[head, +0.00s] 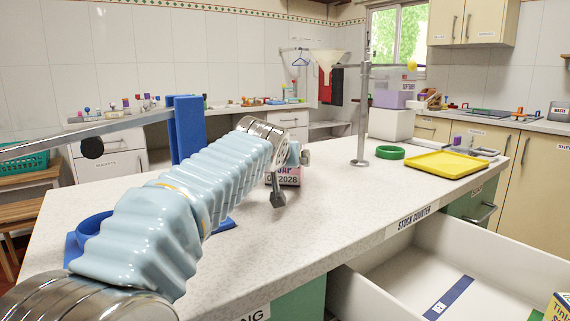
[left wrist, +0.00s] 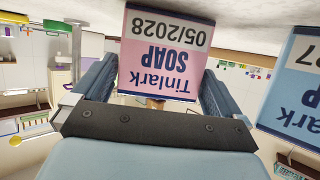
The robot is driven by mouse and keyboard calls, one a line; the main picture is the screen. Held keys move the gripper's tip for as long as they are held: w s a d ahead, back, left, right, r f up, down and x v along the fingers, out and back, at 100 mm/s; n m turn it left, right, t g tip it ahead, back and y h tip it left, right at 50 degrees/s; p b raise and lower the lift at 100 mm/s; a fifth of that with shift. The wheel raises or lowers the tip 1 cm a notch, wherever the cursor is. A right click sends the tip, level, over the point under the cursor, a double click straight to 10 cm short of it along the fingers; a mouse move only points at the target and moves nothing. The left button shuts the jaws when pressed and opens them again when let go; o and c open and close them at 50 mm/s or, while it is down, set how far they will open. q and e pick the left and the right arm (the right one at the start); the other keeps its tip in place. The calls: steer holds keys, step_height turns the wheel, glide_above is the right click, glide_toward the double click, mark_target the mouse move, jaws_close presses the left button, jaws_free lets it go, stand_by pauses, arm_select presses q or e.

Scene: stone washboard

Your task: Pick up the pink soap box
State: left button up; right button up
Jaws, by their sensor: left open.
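The pink soap box (left wrist: 160,58) is labelled "Tinlark SOAP 05/2028" and appears upside down in the left wrist view. It stands between the two fingers of my left gripper (left wrist: 155,85), which is open around it, with a visible gap at least at the right finger. In the head view the pink soap box (head: 290,178) is on the white counter, partly hidden behind my left gripper (head: 288,174) and wrist. I cannot tell whether a finger touches it. My right gripper is not in view.
A blue Tinlark box (left wrist: 296,85) stands beside the pink one. An open white drawer (head: 405,265) juts out in front. A yellow box (head: 558,308) shows bottom right.

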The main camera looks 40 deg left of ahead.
arm_select(q)
steer(key=shift+x, duration=1.25)
steer(key=c, duration=1)
steer(key=shift+c, duration=0.2)
steer(key=shift+r, duration=0.15)
steer(key=shift+r+p, duration=0.3)
step_height(320, 180, up, 3)
steer(key=shift+f+p, duration=0.1)
steer(key=shift+p, duration=0.3)
steer(key=s+d+r, duration=0.9)
steer(key=s+d, duration=0.1)
